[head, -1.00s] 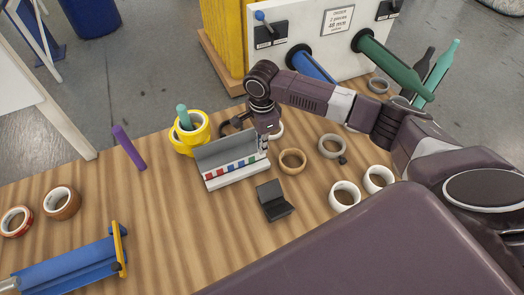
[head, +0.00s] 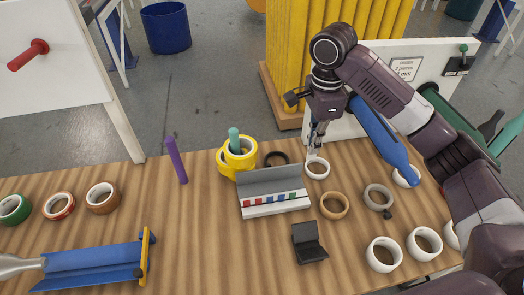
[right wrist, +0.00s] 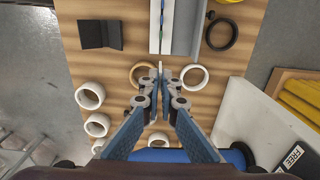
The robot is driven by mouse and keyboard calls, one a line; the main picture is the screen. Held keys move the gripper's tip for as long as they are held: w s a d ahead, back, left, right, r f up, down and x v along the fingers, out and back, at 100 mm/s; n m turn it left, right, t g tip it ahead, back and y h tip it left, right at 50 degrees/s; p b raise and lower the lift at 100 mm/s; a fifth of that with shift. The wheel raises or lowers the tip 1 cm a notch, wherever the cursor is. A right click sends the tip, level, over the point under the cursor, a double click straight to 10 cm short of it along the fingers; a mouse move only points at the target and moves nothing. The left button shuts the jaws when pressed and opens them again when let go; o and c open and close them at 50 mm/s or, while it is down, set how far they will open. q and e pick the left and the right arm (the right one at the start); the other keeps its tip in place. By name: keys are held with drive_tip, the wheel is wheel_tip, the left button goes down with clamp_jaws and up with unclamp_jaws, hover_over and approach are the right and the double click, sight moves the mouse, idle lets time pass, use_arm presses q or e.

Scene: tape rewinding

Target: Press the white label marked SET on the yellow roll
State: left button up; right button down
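The yellow rolls (head: 226,168) lie together at the back of the table, with a teal-topped object (head: 234,137) standing in them. A yellow edge (right wrist: 229,1) shows at the top of the right wrist view. I cannot make out the white SET label. My right gripper (head: 315,150) is to the right of the yellow rolls, pointing down above or just behind a white roll (head: 326,172). In the right wrist view its fingertips (right wrist: 160,72) are together, beside that white roll (right wrist: 205,77), with nothing clearly held. My left gripper is not in view.
A grey dispenser with coloured tabs (head: 276,210) stands in front of the yellow rolls. A black ring (head: 268,163) lies between them and my right gripper. A purple rod (head: 176,160) stands left. A blue peg (head: 372,122) juts out from the white panel behind.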

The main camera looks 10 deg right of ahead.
idle(0.5)
drive_tip(key=w+a+f+n+h, duration=0.2)
drive_tip(key=w+f+n+h, duration=0.1)
drive_tip(key=w+f+n, duration=0.3)
drive_tip(key=n+t+y+p, duration=0.3)
drive_tip(key=n+t+y, duration=0.6)
drive_tip(key=n, duration=1.4)
approach(243, 157)
drive_tip(key=s+a+f, duration=0.2)
drive_tip(key=a+f, duration=0.2)
drive_tip(key=a, duration=0.3)
drive_tip(key=shift+t+h, duration=0.3)
drive_tip(key=shift+t, duration=0.1)
drive_tip(key=shift+w+d+f+b, duration=0.1)
drive_tip(key=shift+w+d+b, duration=0.2)
drive_tip(key=shift+w, duration=0.35)
drive_tip(key=shift+w+d+f+b, duration=0.1)
drive_tip(key=shift+w+d+b, duration=0.2)
drive_tip(key=shift+w, duration=0.35)
drive_tip(key=shift+w+d+f+b, duration=0.15)
drive_tip(key=shift+w+d, duration=0.2)
drive_tip(key=shift+w, duration=0.25)
drive_tip(key=shift+w+d+r+p, duration=0.15)
drive_tip(key=shift+w+d, duration=0.25)
drive_tip(key=shift+w, duration=0.4)
drive_tip(key=shift+w+d+f+p, duration=0.1)
drive_tip(key=shift+w+d+p, duration=0.25)
drive_tip(key=shift+w, duration=0.45)
